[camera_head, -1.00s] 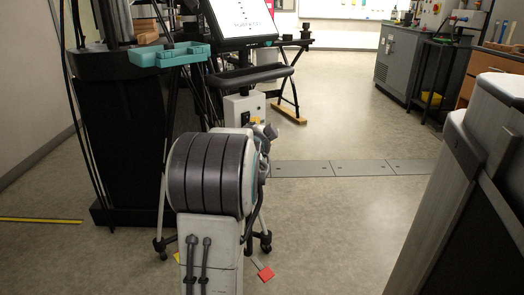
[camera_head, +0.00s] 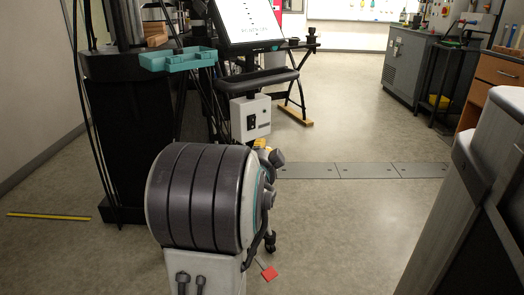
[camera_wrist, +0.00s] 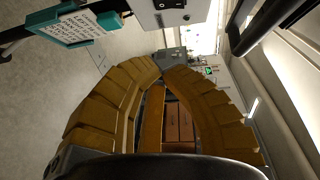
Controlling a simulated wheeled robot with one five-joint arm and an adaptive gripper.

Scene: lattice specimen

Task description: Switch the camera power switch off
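A light grey control box (camera_head: 261,128) hangs under a black padded bar in the head view, with a dark switch panel (camera_head: 251,122) on its front. In the wrist view, the box (camera_wrist: 145,15) is at the top edge, beyond the fingertips, with a black switch (camera_wrist: 170,4) partly cut off by the frame. I cannot read the switch's position. My gripper (camera_wrist: 166,62) has segmented yellow fingers that arch together at the tips, with nothing held between them. It is apart from the box. In the head view my arm hides most of the gripper.
A screen (camera_head: 248,20) stands above the box, and a teal tray (camera_head: 178,58) is at its left. Black stand legs and cables hang behind my arm. A grey cabinet (camera_head: 405,65) is at the far right. The floor to the right of the box is open.

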